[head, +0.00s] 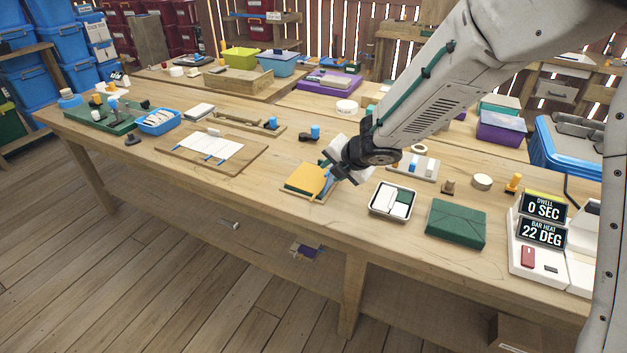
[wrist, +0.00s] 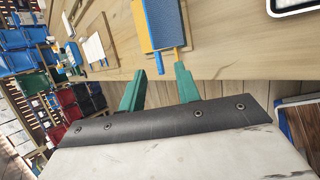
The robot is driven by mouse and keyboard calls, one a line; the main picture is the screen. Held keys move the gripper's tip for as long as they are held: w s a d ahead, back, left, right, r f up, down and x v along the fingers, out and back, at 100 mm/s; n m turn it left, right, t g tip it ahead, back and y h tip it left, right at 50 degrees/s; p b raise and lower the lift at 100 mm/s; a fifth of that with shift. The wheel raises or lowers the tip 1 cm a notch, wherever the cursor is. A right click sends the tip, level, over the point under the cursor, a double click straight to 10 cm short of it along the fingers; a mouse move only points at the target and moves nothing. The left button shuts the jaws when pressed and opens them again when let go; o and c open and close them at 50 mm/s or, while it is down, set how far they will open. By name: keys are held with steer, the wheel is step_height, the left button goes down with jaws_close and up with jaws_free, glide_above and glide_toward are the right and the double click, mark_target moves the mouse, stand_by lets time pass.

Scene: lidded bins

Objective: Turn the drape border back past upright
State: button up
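A small yellow and blue piece, which I take to be the drape, lies on a thin wooden board near the table's front edge. Its yellow part (head: 303,180) shows in the head view. Contact cannot be told.
A white-rimmed tray (head: 393,201) and a dark green box (head: 455,223) stand to the right. A display unit (head: 541,220) reads 0 SEC and 22 DEG. A board with white sheets (head: 212,150) lies left. Bare table lies between that board and the drape.

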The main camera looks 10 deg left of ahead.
steer(key=shift+s+d+r, duration=0.3)
steer(key=shift+s+r, duration=0.1)
steer(key=shift+r, duration=0.1)
steer(key=s+r, duration=0.1)
steer(key=r, duration=0.1)
steer(key=s+a+r, duration=0.1)
steer(key=r, duration=0.1)
steer(key=shift+s, duration=0.4)
steer(key=shift+c, duration=0.2)
